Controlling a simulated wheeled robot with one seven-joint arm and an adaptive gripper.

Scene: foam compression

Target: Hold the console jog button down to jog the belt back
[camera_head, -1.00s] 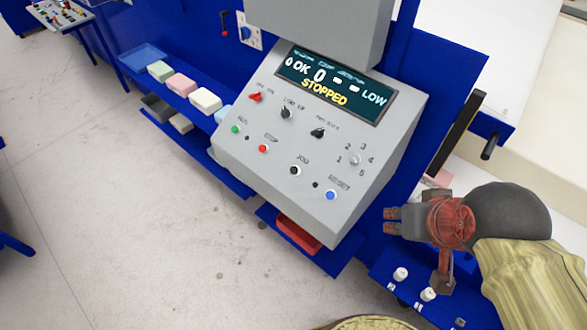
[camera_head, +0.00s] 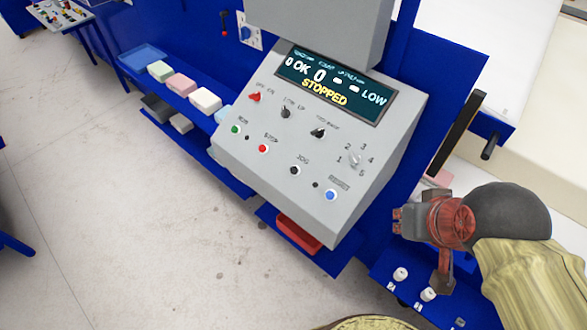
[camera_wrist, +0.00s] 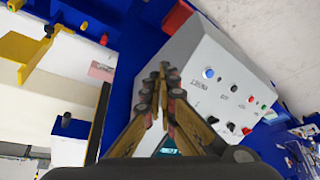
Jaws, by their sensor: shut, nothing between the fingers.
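The grey console (camera_head: 310,150) stands in the middle of the head view, its sloped panel facing up. The black jog button (camera_head: 295,170) sits under the label JOG, between the red stop button (camera_head: 263,148) and the blue reset button (camera_head: 330,194). The display (camera_head: 333,85) reads OK, 0, STOPPED and LOW. My gripper (camera_head: 399,220) is to the right of the console, apart from it and touching no button. In the wrist view my gripper (camera_wrist: 163,72) has its fingers together and empty, with the console (camera_wrist: 210,65) beyond them.
A blue shelf (camera_head: 217,132) at the left carries a blue tray (camera_head: 142,56) and several foam blocks. A red bin (camera_head: 298,233) is below the console. A blue ledge with white knobs (camera_head: 400,274) lies below my gripper. A black handle (camera_head: 490,147) sticks out at the right.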

